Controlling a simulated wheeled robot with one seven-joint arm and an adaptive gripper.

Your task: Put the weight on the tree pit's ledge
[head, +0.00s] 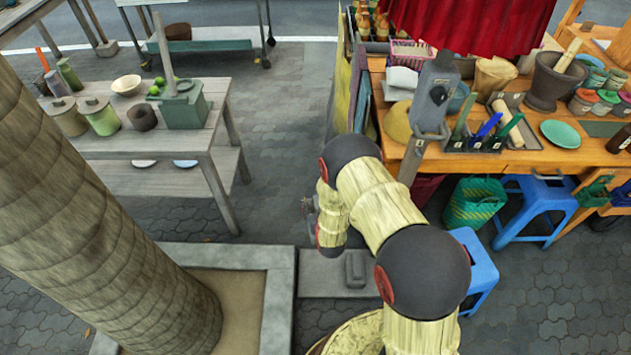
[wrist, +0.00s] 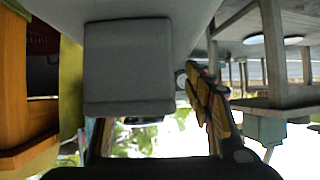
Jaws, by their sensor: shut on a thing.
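The weight appears as a plain grey block (wrist: 127,65) in the wrist view, large and close, with my fingers on either side. My gripper (head: 310,207) is shut on it. In the head view the gripper shows only as a small part past my forearm, and the held weight is mostly hidden there. The tree pit's pale stone ledge (head: 279,290) frames brown soil around a thick trunk at the lower left. My gripper is above and beyond the ledge's right far corner in the picture. The height gap cannot be told.
A grey slab (head: 325,284) with a small dark block (head: 355,268) lies right of the ledge. A grey table (head: 190,140) with pots stands at the back left. A crowded orange stall table (head: 410,165) and blue stools (head: 540,205) stand right. Paving between the tables is clear.

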